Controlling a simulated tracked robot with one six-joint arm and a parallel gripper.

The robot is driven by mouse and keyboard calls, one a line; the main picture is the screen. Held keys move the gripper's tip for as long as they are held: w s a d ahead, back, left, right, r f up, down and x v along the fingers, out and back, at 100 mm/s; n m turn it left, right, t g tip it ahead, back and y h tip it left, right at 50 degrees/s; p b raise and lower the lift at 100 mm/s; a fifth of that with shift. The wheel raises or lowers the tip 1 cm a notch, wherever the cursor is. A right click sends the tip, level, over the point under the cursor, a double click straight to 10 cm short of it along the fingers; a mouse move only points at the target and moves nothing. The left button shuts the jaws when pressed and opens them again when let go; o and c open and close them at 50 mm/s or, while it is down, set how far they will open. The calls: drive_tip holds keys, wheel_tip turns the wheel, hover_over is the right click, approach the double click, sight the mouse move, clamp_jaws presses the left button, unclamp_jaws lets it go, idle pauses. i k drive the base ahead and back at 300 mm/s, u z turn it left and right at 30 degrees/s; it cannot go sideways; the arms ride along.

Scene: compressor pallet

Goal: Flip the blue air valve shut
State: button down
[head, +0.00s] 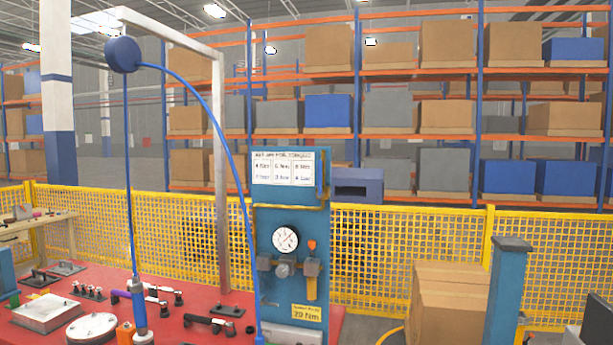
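A blue panel (288,222) stands upright at the back right of the red bench top. It carries a round white gauge (285,239) with grey pipe fittings (285,269) below it. I cannot clearly pick out a blue valve handle. A blue hose (228,153) arches from a round blue reel (122,54) down to the panel's foot. My gripper is not in view.
The red bench top (190,318) holds several tools and parts at the left. A grey metal frame (219,180) rises behind them. Cardboard boxes (440,305) and a blue post (508,292) stand right of the panel. A yellow mesh fence (372,255) runs behind.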

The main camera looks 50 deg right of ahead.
sight(321, 193)
drive_tip(key=u, duration=0.05)
drive_tip(key=i, duration=1)
drive_tip(key=z, duration=0.05)
